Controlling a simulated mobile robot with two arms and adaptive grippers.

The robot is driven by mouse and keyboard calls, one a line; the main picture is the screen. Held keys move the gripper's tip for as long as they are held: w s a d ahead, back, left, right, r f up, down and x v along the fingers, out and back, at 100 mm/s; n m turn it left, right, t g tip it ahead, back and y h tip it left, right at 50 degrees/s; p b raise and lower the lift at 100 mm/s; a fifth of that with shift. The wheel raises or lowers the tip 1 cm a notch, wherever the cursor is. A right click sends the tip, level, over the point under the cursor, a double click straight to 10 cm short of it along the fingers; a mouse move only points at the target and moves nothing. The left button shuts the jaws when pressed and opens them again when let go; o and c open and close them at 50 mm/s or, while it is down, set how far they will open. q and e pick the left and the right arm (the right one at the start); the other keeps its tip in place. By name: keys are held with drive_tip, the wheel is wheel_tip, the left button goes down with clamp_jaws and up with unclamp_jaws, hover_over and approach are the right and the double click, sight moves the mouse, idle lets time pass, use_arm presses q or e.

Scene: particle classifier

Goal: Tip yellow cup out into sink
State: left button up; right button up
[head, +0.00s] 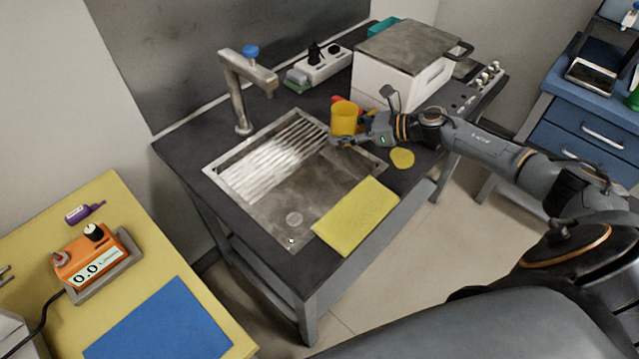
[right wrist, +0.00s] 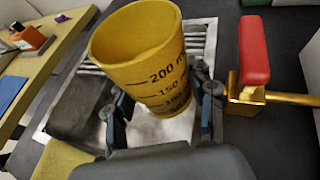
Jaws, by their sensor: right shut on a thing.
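A yellow cup (head: 344,117) stands out at the right rim of the metal sink in the head view. In the right wrist view the cup (right wrist: 145,60) shows black volume marks and its open mouth. It looks slightly tilted there, and I cannot see any contents. My right gripper (head: 345,138) is shut on the cup, with a finger on each side of it (right wrist: 160,105). The sink (head: 290,190) has a ribbed drain area and a flat basin with a drain. My left gripper is not in view.
A grey tap (head: 245,85) with a blue knob stands behind the sink. A yellow cloth (head: 355,215) lies over the front right sink edge. A red-handled brass valve (right wrist: 255,60) is close right of the cup. A white box (head: 405,70) stands behind.

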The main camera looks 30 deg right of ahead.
drive_tip(key=shift+s+a, duration=0.1)
drive_tip(key=shift+s+a+f+n+h+p, duration=0.1)
drive_tip(key=shift+f+n+h+p, duration=0.05)
drive_tip(key=shift+n+h+p, duration=0.2)
drive_tip(key=shift+s+a+f+n+t+h+p, duration=0.2)
drive_tip(key=shift+a+f+n+t+h+p, duration=0.15)
drive_tip(key=shift+f+n+t+h+p, duration=0.3)
drive_tip(key=n, duration=0.1)
drive_tip(key=s+a+f+n+t+h+p, duration=0.1)
drive_tip(key=shift+a+n, duration=0.3)
drive_tip(key=shift+n, duration=0.1)
drive_tip(key=shift+f+n+t+h+b, duration=0.3)
drive_tip(key=shift+n+h+b, duration=0.1)
drive_tip(key=shift+n, duration=0.1)
idle(0.5)
drive_tip(key=shift+d+r+n+t+h, duration=0.1)
drive_tip(key=shift+r+n+t+h, duration=0.2)
drive_tip(key=shift+r+n, duration=0.3)
idle(0.4)
drive_tip(key=shift+d+f+n+t+h+b, duration=0.1)
drive_tip(key=shift+f+n+t+h+b, duration=0.2)
drive_tip(key=shift+n+b, duration=0.4)
drive_tip(key=shift+f+n+t+h+b, duration=0.2)
drive_tip(key=shift+n+t+b, duration=0.25)
drive_tip(key=shift+b, duration=0.3)
idle(1.2)
drive_tip(key=shift+s+a+r+n+t+p, duration=0.35)
drive_tip(key=shift+a+r+n+p, duration=0.3)
drive_tip(key=shift+n, duration=0.2)
idle(0.8)
